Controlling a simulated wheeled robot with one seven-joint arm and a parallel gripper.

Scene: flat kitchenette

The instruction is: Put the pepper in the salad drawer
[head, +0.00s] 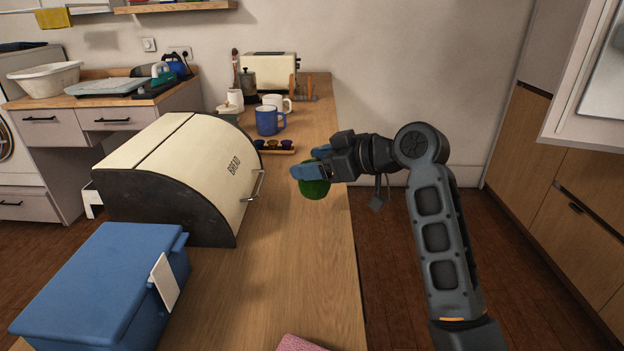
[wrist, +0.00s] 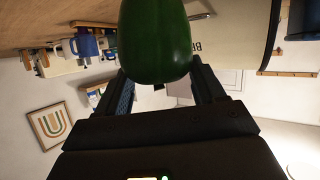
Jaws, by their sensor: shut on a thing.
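A green pepper (head: 314,188) is held in my gripper (head: 312,172) over the right part of the wooden worktop in the head view. The blue fingertips are closed around it. In the wrist view the pepper (wrist: 155,42) fills the space between the two fingers (wrist: 160,88), and its stem end points toward the palm. Whether the pepper touches the worktop is hard to tell; it looks raised. No salad drawer can be made out in either view.
A cream bread bin (head: 190,165) and a blue lidded box (head: 110,285) stand left on the worktop (head: 290,270). Wooden-front cabinets (head: 545,180) stand at right, across open floor.

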